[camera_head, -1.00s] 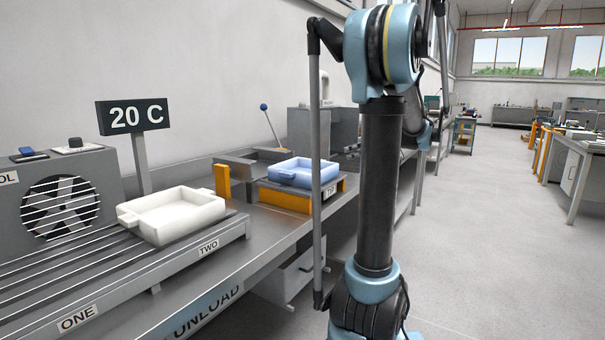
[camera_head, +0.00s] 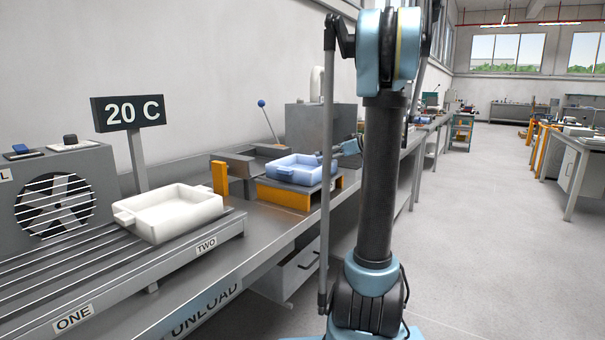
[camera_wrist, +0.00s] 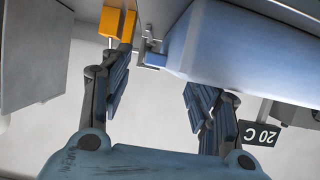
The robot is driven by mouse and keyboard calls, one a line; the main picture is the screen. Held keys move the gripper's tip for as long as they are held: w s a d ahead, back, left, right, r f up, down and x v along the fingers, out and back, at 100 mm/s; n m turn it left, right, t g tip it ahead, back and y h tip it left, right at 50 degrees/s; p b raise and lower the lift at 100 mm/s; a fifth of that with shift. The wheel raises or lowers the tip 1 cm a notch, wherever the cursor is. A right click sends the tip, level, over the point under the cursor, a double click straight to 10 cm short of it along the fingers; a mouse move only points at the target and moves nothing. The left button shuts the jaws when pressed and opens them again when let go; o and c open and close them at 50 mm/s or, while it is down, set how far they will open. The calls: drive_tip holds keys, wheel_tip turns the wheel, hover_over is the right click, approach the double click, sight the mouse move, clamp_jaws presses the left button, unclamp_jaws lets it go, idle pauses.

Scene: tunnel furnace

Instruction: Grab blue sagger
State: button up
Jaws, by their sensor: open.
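The blue sagger (camera_head: 298,168) is a shallow square tray with a small handle tab. It sits level on an orange-and-grey stand on the bench, behind my arm's vertical link. My gripper (camera_head: 345,150) shows partly at the sagger's right side; the arm hides some of it. In the wrist view the picture is turned over, and the sagger (camera_wrist: 240,45) fills the upper right. Its tab points in between the two spread fingers of my gripper (camera_wrist: 157,65). The fingers are apart with nothing held. Contact with the tab cannot be told.
A white sagger (camera_head: 170,211) rests on the slatted rack at left, under the 20 C sign (camera_head: 128,113). An orange block (camera_head: 220,178) stands between the two saggers. A lever with a blue knob (camera_head: 262,104) rises behind. The aisle floor at right is clear.

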drive_tip(key=shift+r+x, duration=0.15)
drive_tip(key=shift+x, duration=1.2)
drive_tip(key=shift+r+x, duration=0.15)
drive_tip(key=shift+x, duration=1.15)
drive_tip(key=shift+w, duration=0.1)
clamp_jaws()
